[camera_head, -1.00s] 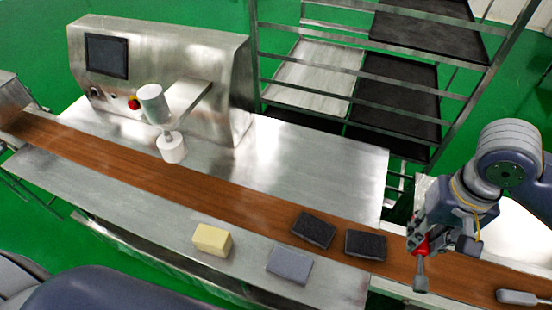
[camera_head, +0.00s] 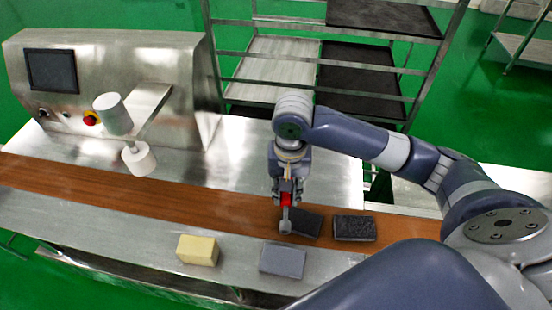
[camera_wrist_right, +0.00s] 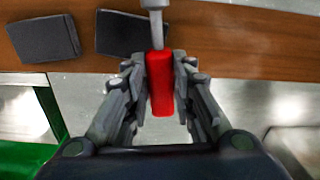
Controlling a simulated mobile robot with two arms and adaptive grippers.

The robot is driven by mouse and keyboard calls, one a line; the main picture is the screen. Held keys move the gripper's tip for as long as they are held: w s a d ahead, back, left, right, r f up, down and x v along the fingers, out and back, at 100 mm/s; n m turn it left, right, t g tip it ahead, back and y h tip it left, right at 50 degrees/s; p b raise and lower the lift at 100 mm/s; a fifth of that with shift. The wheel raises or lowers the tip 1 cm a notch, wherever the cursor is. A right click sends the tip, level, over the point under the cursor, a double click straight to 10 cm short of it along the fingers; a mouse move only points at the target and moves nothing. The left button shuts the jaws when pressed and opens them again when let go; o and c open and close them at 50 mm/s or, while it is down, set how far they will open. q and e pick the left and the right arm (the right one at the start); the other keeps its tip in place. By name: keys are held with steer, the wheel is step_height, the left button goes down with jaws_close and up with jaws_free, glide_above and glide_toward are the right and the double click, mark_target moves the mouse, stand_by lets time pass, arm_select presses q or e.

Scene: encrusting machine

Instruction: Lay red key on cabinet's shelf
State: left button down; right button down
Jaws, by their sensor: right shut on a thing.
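The red key (camera_head: 286,200) has a red handle and a grey shaft ending in a wider knob. My right gripper (camera_head: 287,193) is shut on its red handle and holds it with the shaft down, in front of the belt's left dark block. In the right wrist view the red handle (camera_wrist_right: 160,85) sits between the two fingers of the gripper (camera_wrist_right: 160,88), and the shaft points to the top edge. My left gripper is not in view.
The encrusting machine (camera_head: 110,85) stands at left with a white nozzle (camera_head: 138,158). Two dark blocks (camera_head: 355,228) lie on the brown belt (camera_head: 200,205). A yellow block (camera_head: 197,250) and a grey block (camera_head: 282,260) lie on the steel ledge in front. Steel tabletop behind the belt is bare.

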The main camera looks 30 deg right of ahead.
steer(key=d+f, duration=0.1)
steer(key=f+m, duration=0.1)
steer(key=f, duration=0.1)
steer(key=shift+w+d, duration=0.4)
steer(key=w+d, duration=0.2)
steer(key=w, duration=0.2)
steer(key=w+d+f, duration=0.1)
steer(key=w+d, duration=0.1)
steer(key=w, duration=0.3)
steer(key=w+d, duration=0.2)
steer(key=w, duration=0.2)
steer(key=shift+w+d+f+p, duration=0.15)
steer(key=shift+d+p, duration=0.2)
steer(key=shift+d, duration=0.05)
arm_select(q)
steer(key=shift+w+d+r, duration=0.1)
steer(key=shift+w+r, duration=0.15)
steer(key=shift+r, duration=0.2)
arm_select(e)
steer(key=shift+w+f, duration=0.1)
steer(key=shift+f, duration=1.7)
arm_select(q)
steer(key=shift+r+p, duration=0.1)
steer(key=shift+p, duration=0.2)
arm_select(e)
steer(key=shift+f, duration=0.1)
steer(key=c, duration=1.3)
jaws_free()
steer(key=shift+c, duration=0.2)
